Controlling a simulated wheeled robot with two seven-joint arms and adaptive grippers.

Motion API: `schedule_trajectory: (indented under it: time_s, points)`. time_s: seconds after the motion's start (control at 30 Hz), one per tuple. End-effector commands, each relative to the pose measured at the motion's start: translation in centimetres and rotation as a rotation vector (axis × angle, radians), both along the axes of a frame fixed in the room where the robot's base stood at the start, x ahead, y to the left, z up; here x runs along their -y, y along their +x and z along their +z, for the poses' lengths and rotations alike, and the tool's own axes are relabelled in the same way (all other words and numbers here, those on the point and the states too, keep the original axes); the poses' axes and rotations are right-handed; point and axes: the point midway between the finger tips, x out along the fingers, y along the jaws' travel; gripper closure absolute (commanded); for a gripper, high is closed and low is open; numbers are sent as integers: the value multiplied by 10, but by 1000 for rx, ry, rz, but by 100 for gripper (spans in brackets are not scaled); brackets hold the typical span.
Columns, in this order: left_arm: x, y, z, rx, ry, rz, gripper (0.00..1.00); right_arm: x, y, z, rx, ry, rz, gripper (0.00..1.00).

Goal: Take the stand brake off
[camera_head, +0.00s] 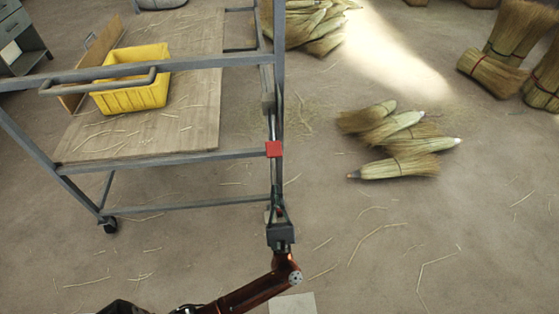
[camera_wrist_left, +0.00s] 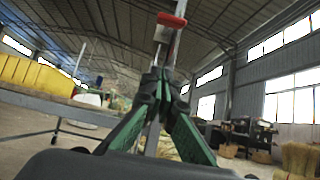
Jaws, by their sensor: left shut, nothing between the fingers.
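The stand is a grey metal frame (camera_head: 180,155) with a wooden board and a caster (camera_head: 110,225) at its near left corner. A red tab (camera_head: 273,149) sits at the stand's right post; I take it for the brake handle. In the left wrist view the red tab (camera_wrist_left: 171,20) tops a metal bar beyond my fingertips. My left gripper (camera_head: 279,205) is shut and empty, just on the near side of the red tab at the post. Its green-lined fingers meet in the left wrist view (camera_wrist_left: 160,82). Contact with the bar cannot be told. My right gripper is out of view.
A yellow crate (camera_head: 135,82) stands on the stand's wooden board (camera_head: 190,110). Several brooms (camera_head: 400,140) lie on the floor to the right, with more bundles (camera_head: 490,70) at the upper right. Loose straws litter the otherwise open floor.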

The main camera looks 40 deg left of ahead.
Motion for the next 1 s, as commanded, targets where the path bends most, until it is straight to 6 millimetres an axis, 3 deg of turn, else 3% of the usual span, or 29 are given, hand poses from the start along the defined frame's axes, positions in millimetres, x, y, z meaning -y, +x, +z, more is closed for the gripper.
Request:
schedule_trajectory:
  time_s: [0.43, 0.87, 1.0]
  points:
    - [-9, 8, 10, -3, 5, 1, 100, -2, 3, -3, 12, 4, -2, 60]
    - [-59, 51, 62, -4, 6, 1, 100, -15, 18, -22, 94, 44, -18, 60]
    - [-52, 45, 82, -3, 4, -1, 100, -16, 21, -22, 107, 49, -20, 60]
